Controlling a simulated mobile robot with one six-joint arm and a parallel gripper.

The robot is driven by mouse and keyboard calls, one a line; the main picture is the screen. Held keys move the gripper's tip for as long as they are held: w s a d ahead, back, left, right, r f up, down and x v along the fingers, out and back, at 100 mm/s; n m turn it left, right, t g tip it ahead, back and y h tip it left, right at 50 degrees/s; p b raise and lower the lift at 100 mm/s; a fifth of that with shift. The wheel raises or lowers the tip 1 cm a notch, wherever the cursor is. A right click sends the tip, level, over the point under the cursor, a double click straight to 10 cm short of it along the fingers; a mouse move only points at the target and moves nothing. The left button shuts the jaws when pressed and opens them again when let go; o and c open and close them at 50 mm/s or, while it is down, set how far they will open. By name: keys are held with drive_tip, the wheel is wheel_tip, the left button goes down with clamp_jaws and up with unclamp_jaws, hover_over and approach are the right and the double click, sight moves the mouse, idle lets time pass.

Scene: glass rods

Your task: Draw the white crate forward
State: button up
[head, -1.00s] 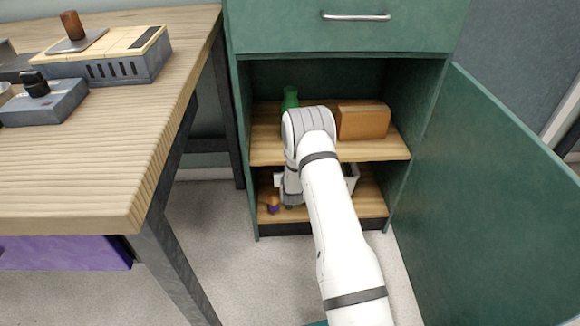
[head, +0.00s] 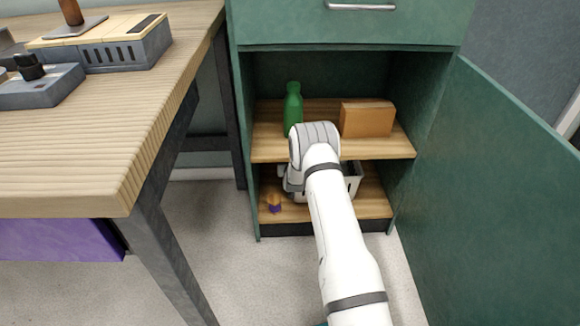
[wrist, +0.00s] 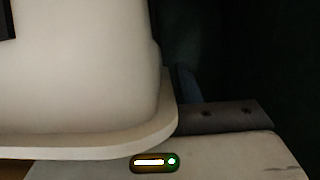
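The white crate (head: 355,181) stands on the lower shelf of the green cabinet, its right side showing past my arm and its middle hidden behind it. In the wrist view the crate (wrist: 80,75) fills the left, with its pale rim or edge low in the picture, very close to my gripper. My gripper (wrist: 215,115) is down at the crate, and one dark finger shows to the right of it. The other finger is hidden, so I cannot tell how wide the fingers stand or whether they hold the crate.
A small orange and purple object (head: 274,202) sits at the lower shelf's front left. The upper shelf (head: 268,140) above the crate holds a green bottle (head: 293,110) and a brown box (head: 366,119). The cabinet door (head: 490,190) stands open at right; a wooden table (head: 110,150) is at left.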

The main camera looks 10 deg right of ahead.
drive_tip(key=shift+c, duration=0.3)
clamp_jaws()
idle(0.3)
